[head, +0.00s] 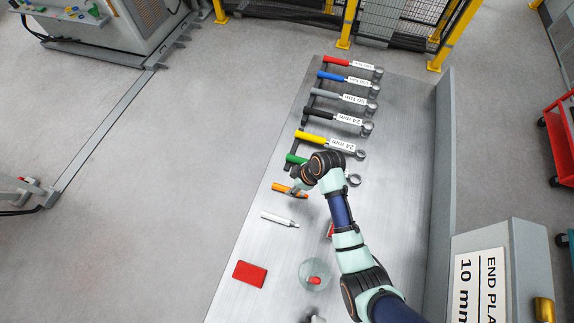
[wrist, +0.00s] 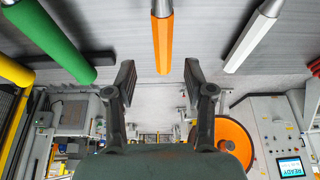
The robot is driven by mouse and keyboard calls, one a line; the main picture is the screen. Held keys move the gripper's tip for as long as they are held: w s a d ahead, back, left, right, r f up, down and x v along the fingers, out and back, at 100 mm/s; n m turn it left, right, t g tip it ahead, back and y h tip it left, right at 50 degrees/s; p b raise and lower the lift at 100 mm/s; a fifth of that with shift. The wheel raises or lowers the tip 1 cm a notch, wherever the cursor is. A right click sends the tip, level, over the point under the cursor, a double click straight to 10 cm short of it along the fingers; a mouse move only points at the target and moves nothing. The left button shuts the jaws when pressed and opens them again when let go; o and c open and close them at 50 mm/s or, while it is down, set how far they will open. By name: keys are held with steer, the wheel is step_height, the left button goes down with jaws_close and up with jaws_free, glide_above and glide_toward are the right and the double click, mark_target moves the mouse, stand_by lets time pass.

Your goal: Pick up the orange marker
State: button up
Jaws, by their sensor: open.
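The orange marker (head: 287,189) lies on the grey metal table, between the green-handled tool and the white marker. In the wrist view the orange marker (wrist: 163,42) points toward me, lined up between my two fingers. My gripper (wrist: 159,80) is open and empty, with one finger on each side of the marker's line. In the head view my gripper (head: 299,185) is at the marker's right part and hides some of it. I cannot tell the exact gap between fingers and marker.
A white marker (head: 279,219) lies just below, and the green handle (head: 292,158) just above. Several wrenches with coloured handles, such as the yellow one (head: 312,138), line the table further up. A red block (head: 250,274) and a clear round container (head: 314,274) sit lower down.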

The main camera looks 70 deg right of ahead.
mark_target(288, 188)
steer(key=x, duration=0.4)
steer(key=shift+a+f, duration=0.2)
steer(key=shift+a, duration=0.1)
steer(key=shift+w+f, duration=0.1)
steer(key=shift+f, duration=0.25)
steer(key=shift+d, duration=0.1)
jaws_close()
